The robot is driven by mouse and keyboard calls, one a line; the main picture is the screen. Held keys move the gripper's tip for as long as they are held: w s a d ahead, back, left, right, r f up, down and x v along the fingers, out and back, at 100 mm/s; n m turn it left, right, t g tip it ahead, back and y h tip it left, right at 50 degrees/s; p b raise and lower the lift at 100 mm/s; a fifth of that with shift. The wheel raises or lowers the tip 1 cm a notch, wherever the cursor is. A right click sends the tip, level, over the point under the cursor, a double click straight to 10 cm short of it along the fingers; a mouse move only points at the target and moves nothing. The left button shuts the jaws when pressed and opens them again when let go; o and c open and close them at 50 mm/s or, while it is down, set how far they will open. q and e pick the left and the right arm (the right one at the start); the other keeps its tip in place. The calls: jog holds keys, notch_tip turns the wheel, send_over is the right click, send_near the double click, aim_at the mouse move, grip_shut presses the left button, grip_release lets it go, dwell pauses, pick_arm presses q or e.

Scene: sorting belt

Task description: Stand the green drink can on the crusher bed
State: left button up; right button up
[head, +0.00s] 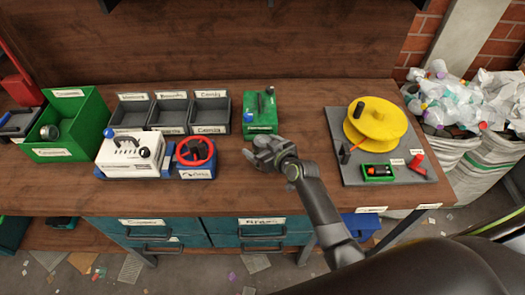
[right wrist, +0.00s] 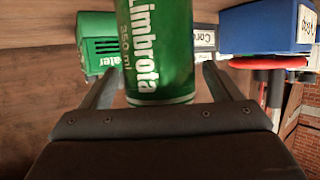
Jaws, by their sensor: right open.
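The jaws are open; whether a finger touches the can cannot be told. In the head view my right gripper (head: 255,156) is over the front middle of the bench, and no green can side shows there. A red upright machine with a lever (head: 18,88) stands at the far left edge, partly cut off; I cannot tell whether it is the crusher. My left gripper is out of view.
A green box with a handle (head: 247,118) stands behind my right gripper. Grey bins (head: 130,124), a blue device with a red wheel (head: 203,170), a white box (head: 115,158) and a green crate (head: 88,143) fill the left. A yellow reel (head: 385,118) stands right.

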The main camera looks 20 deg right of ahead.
jog(key=shift+w+a+f, duration=0.2)
jog(key=shift+w+f, duration=0.1)
jog(key=shift+w, duration=0.35)
jog(key=c, duration=1)
jog(key=shift+r, duration=0.15)
